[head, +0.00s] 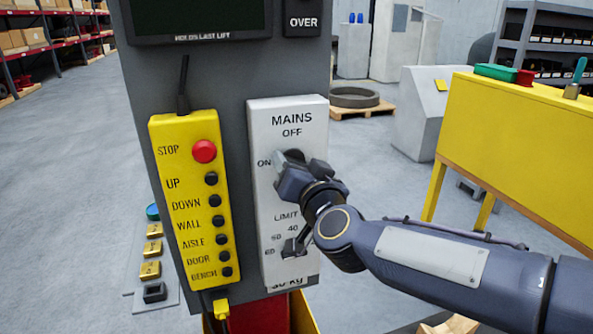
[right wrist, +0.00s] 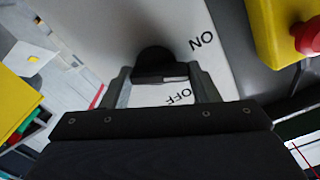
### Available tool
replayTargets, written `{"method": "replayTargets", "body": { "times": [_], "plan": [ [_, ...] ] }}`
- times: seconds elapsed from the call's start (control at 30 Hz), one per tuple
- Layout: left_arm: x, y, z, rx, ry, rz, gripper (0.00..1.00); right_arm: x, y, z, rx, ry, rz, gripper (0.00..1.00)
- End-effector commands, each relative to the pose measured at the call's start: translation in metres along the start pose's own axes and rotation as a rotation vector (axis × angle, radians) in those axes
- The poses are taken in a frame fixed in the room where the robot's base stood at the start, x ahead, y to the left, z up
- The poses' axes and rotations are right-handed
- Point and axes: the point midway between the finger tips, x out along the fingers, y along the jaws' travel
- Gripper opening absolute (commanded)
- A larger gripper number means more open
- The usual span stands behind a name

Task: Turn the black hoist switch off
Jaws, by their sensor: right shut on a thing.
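The black hoist switch (head: 293,155) is on a light grey panel (head: 262,215) under the words MAINS and OFF, with ON to its left. My right gripper (head: 289,180) is at the switch and covers most of it in the head view. In the right wrist view the black knob (right wrist: 152,62) sits between the two fingers of my right gripper (right wrist: 155,78), which is shut on it. The words ON and OFF show beside it there. I cannot tell which word the switch points to. My left gripper is not in view.
A lever by the LIMIT scale (head: 292,247) is just below my right gripper. A yellow pendant (head: 165,185) with a red stop button (head: 204,151) and several black buttons hangs to the left. A yellow bench (head: 510,135) stands at the right.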

Motion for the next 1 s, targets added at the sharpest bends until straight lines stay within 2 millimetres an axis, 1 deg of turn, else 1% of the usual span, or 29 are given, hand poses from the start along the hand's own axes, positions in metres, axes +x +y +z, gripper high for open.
{"method": "replayTargets", "body": {
  "times": [0.7, 1.0],
  "plan": [
    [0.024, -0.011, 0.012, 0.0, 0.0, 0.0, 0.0, 0.0, 0.003, 0.0, 0.681, -0.001, 0.0, 0.32],
    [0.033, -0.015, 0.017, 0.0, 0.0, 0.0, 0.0, 0.0, 0.004, -0.001, 0.92, 0.0, 0.001, 0.32]
  ]
}}
